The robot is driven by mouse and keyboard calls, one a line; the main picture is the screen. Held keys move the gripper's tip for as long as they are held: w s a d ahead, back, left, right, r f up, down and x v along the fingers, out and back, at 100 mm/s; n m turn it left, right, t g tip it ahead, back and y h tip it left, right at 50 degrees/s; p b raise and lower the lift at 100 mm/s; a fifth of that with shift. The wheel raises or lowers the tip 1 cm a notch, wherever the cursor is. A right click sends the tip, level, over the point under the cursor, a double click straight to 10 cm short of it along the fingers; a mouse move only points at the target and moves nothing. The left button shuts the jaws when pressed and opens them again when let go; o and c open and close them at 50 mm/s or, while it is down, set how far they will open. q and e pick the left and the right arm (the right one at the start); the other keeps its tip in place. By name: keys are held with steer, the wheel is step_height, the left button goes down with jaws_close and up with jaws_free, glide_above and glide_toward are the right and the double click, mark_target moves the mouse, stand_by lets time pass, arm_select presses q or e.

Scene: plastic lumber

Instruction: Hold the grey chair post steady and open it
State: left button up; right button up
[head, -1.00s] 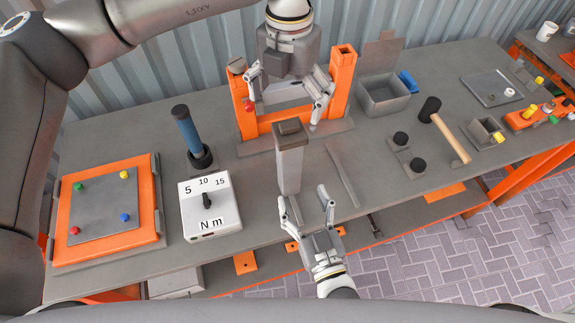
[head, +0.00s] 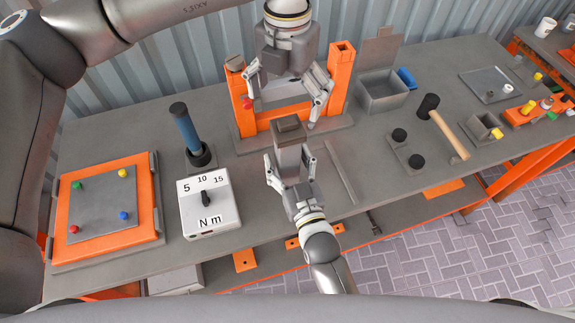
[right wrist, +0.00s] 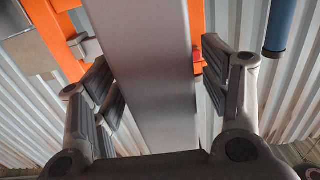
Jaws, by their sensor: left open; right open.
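The grey chair post (head: 289,133) stands upright on the workbench in front of an orange frame, with a darker cap on top. My right gripper (head: 290,162) is open, with one finger on each side of the post's lower part. In the right wrist view the post (right wrist: 150,70) runs between the spread fingers, with a visible gap on each side. My left gripper (head: 283,108) is open and points down above and behind the post's top, its fingers in front of the orange frame. The post's lower end is hidden by my right gripper.
The orange frame (head: 341,75) stands close behind the post. A white torque box (head: 210,206) and a blue-handled tool (head: 187,132) are to the left. A flat grey bar (head: 341,172) lies just right of the post. A mallet (head: 440,125) lies further right.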

mark_target(288, 121)
steer(key=c, duration=1.5)
arm_select(q)
steer(key=shift+c, duration=1.3)
arm_select(e)
steer(key=shift+c, duration=0.2)
arm_select(q)
step_height(288, 121, up, 3)
steer(key=m, duration=0.4)
steer(key=shift+m, duration=0.4)
steer(key=shift+c, duration=0.2)
step_height(288, 121, down, 10)
steer(key=m, duration=0.4)
steer(key=c, duration=1.2)
steer(key=shift+r, duration=0.1)
